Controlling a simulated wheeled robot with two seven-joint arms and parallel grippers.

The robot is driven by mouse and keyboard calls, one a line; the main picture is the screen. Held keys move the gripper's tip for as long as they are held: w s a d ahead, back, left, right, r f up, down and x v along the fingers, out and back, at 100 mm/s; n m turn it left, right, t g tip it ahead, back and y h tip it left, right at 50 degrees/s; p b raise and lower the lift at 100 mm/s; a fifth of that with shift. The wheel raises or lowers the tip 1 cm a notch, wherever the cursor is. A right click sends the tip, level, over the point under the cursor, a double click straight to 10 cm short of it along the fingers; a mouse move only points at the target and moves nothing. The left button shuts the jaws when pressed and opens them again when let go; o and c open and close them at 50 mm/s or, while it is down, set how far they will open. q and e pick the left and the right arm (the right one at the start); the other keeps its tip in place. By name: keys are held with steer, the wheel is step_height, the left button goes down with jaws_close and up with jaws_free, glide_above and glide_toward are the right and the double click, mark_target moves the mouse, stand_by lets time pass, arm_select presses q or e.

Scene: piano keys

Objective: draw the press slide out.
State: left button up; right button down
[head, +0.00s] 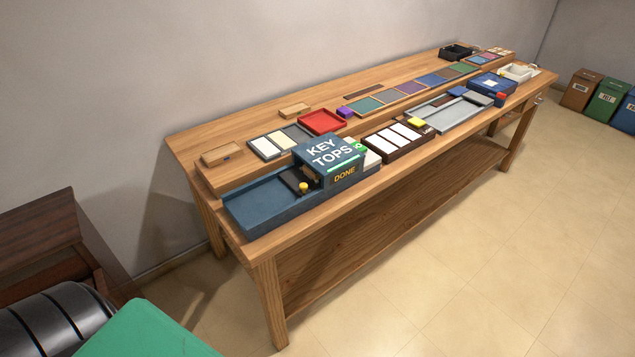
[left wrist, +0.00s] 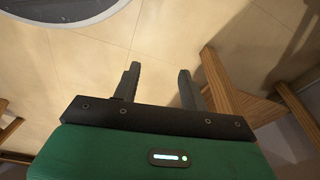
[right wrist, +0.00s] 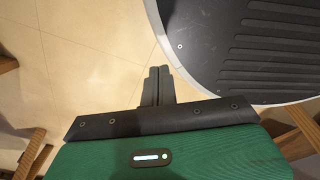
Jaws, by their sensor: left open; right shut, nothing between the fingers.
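A blue press (head: 330,158) lettered KEY TOPS and DONE stands at the near end of the workbench. A dark slide (head: 296,181) with a yellow knob (head: 303,187) sits at its left side, on the blue tray (head: 262,203); part of the slide may be hidden inside the press. A second blue unit (head: 492,85) with grey trays stands farther right. My left gripper (left wrist: 157,68) is open and empty above the floor. My right gripper (right wrist: 160,72) is shut and empty, also over the floor, beside my round base. Both fingertips are away from the press.
The wooden workbench (head: 275,265) also holds a red tray (head: 323,121), a dark box of white key tops (head: 399,138), coloured tiles and a black bin (head: 456,52). A dark wooden piece of furniture (head: 45,235) stands at left. Floor before the bench is clear.

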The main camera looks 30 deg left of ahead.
arm_select(q)
steer(key=w+a+r+m+t+y+p, duration=0.15)
steer(key=w+r+p, duration=0.35)
steer(key=r, duration=1.4)
steer(key=w+r+m+t+p, duration=0.1)
steer(key=w+r+m+p, duration=0.3)
steer(key=r, duration=1.4)
steer(key=w+a+r+m+t+y+p, duration=0.25)
steer(key=w+a+r+m, duration=0.2)
steer(key=w+m, duration=0.35)
steer(key=m+t+y+p, duration=0.15)
steer(key=m+t, duration=0.35)
steer(key=m, duration=1.1)
glide_toward(303, 187)
steer(key=x, duration=0.8)
steer(key=shift+w+a+f, duration=0.1)
steer(key=shift+w, duration=0.1)
arm_select(e)
steer(key=s+d+r, duration=0.1)
steer(key=s+r, duration=0.3)
steer(key=r, duration=0.7)
steer(key=shift+s+d+r, duration=0.2)
steer(key=shift+s+r, duration=0.15)
steer(key=shift+s, duration=0.05)
arm_select(q)
jaws_close()
